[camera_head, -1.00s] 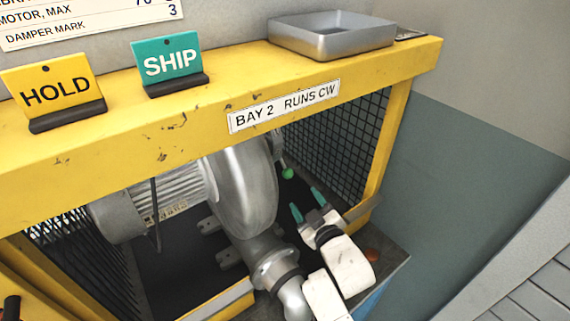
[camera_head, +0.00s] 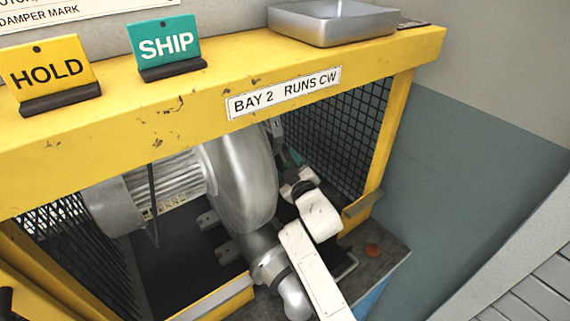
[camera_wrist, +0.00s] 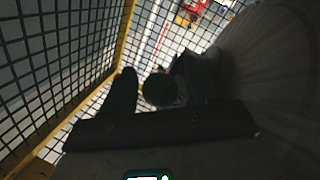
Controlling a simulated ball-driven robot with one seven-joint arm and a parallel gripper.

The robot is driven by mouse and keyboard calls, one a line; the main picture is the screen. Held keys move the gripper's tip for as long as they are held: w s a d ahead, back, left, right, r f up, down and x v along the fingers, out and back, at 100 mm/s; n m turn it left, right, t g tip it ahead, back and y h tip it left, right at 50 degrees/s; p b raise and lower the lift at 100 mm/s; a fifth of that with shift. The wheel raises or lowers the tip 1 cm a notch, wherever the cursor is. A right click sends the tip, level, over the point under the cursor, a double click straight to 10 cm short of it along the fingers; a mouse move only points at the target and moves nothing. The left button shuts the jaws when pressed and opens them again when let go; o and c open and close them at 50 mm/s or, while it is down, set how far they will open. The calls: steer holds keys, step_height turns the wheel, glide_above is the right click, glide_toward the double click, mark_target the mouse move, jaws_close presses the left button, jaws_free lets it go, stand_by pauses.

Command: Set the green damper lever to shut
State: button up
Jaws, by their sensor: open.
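The green damper lever shows in the wrist view as a dark green round knob (camera_wrist: 160,89). It lies between the two fingers of my gripper (camera_wrist: 161,76), which is open around it. I cannot tell whether the fingers touch the knob. In the head view my gripper (camera_head: 290,160) is inside the yellow frame, to the right of the silver blower housing (camera_head: 238,185). The lever's angle cannot be made out.
Black wire mesh (camera_head: 345,135) stands close on the right of my gripper. The yellow beam (camera_head: 130,125) crosses above it. On the beam are a HOLD sign (camera_head: 48,75), a SHIP sign (camera_head: 166,46) and a metal tray (camera_head: 340,30). The blower's outlet pipe (camera_head: 268,262) is below.

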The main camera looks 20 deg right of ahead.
steer(key=shift+w, duration=0.3)
steer(key=shift+c, duration=0.2)
jaws_close()
stand_by(0.3)
